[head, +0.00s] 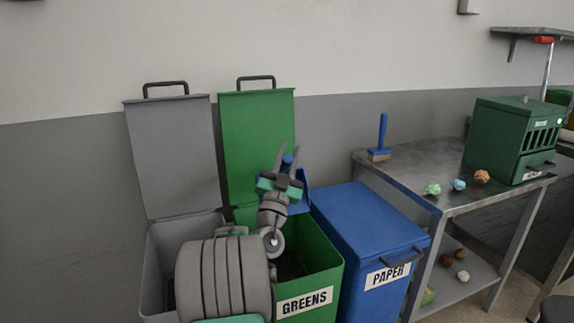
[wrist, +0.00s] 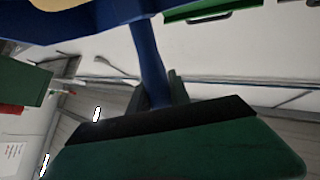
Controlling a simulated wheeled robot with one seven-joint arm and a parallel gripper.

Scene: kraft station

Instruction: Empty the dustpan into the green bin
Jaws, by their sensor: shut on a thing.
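My gripper (head: 286,162) is shut on the handle of the blue dustpan (head: 302,190) and holds it over the back part of the green bin (head: 325,262). This bin is labelled GREENS and its green lid (head: 257,130) stands open against the wall. In the wrist view the dustpan's blue handle (wrist: 148,60) runs up from my gripper to the pan at the top left. A small tan patch (wrist: 55,3) shows at the pan there; I cannot tell what it is. My arm hides part of the bin's opening, and the pan's inside is mostly out of sight.
A grey bin (head: 158,260) with its lid open stands left, a shut blue PAPER bin (head: 370,225) right. A metal table (head: 408,172) holds a blue brush (head: 382,140), several crumpled balls and a green slotted box (head: 505,140). More balls lie on its lower shelf.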

